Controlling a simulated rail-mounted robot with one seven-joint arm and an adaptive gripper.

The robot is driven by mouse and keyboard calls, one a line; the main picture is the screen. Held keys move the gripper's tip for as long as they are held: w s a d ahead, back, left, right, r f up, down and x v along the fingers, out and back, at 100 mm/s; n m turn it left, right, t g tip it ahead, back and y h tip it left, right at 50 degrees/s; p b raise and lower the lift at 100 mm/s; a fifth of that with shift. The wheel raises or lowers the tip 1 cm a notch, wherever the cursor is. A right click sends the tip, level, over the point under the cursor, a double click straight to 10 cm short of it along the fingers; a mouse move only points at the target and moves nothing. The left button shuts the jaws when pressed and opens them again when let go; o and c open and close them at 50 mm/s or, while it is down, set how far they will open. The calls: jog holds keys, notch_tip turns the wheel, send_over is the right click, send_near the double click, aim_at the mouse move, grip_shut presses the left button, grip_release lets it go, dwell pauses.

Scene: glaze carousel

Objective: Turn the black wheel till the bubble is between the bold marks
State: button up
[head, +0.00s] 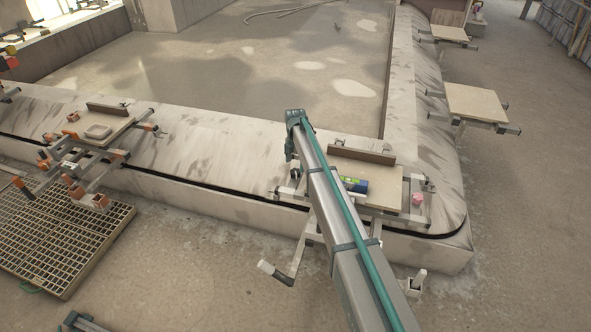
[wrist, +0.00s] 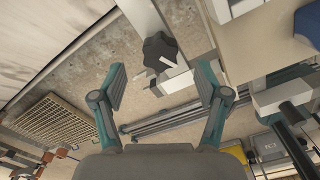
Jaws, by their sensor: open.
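The black wheel (wrist: 160,47), a lobed knob, shows in the wrist view beside a pale metal bar and a small white block. My gripper (wrist: 160,82) is open, with its two grey pads apart on either side of and nearer than the wheel; nothing is between them. I cannot tell the exact depth gap to the wheel. In the head view my arm hides the gripper. I make out no bubble or bold marks in either view.
A board (head: 385,184) on a bracketed frame carries a blue and green item (head: 354,184) and a brown upright strip (head: 355,153). A crank handle (head: 275,272) sticks out in front. A floor grating (head: 62,235) lies at left. Open floor is at right.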

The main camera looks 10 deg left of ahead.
aim_at(295, 171)
notch_tip(295, 171, up, 8)
jog(key=shift+f, duration=0.15)
dwell(0.5)
